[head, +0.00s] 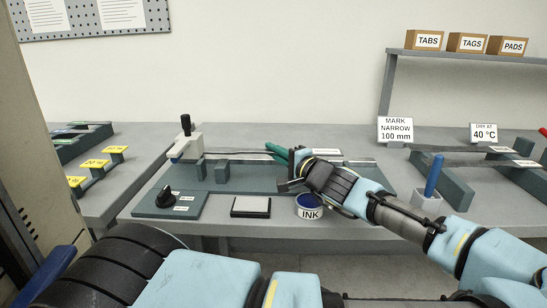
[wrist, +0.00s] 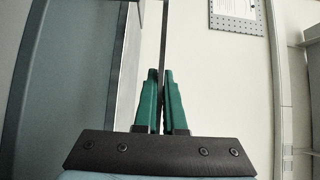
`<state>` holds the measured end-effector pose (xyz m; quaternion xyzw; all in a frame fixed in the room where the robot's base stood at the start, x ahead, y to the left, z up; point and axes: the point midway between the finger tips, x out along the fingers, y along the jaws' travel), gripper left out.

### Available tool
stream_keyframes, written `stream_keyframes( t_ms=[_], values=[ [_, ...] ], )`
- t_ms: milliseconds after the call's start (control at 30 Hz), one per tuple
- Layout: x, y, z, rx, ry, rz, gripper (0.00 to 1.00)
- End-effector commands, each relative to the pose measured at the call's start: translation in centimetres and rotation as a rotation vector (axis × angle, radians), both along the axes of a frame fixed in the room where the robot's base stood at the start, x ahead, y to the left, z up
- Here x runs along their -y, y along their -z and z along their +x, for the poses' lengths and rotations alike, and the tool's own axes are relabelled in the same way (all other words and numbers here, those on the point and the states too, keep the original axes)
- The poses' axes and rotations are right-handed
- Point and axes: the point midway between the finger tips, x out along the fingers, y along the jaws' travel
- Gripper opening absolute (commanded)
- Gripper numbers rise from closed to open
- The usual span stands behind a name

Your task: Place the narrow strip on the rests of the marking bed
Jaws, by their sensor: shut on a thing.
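The marking bed (head: 247,185) is a long dark teal base on the middle bench, with small upright blocks (head: 221,172) and a white clamp-like head (head: 185,147) with a black handle at its left. My gripper (head: 272,151) is over the bed's middle, its green fingers pointing left. In the wrist view the fingers (wrist: 161,75) are shut on the narrow strip (wrist: 163,35), a thin dark bar seen edge-on that runs away between them. In the head view the strip is hard to separate from the bed's rail. I cannot tell whether it touches the rests.
In front lie a knob panel (head: 168,203), a flat pad (head: 250,207) and an ink pot (head: 310,206). A blue-handled tool (head: 433,177) stands in a white block at right. A drying rack (head: 444,184) is further right, and a yellow-tagged rack (head: 96,164) is at left.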

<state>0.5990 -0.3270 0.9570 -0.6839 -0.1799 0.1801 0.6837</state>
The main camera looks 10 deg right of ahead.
Motion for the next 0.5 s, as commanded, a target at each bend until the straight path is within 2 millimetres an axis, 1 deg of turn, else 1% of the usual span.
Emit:
stream_keyframes(
  t_ms=[133,500],
  values=[
    [-0.1,1.7,0.0,0.002,-0.001,0.003,0.00],
    [0.0,2.3,0.0,0.002,-0.001,0.001,0.00]
  ],
)
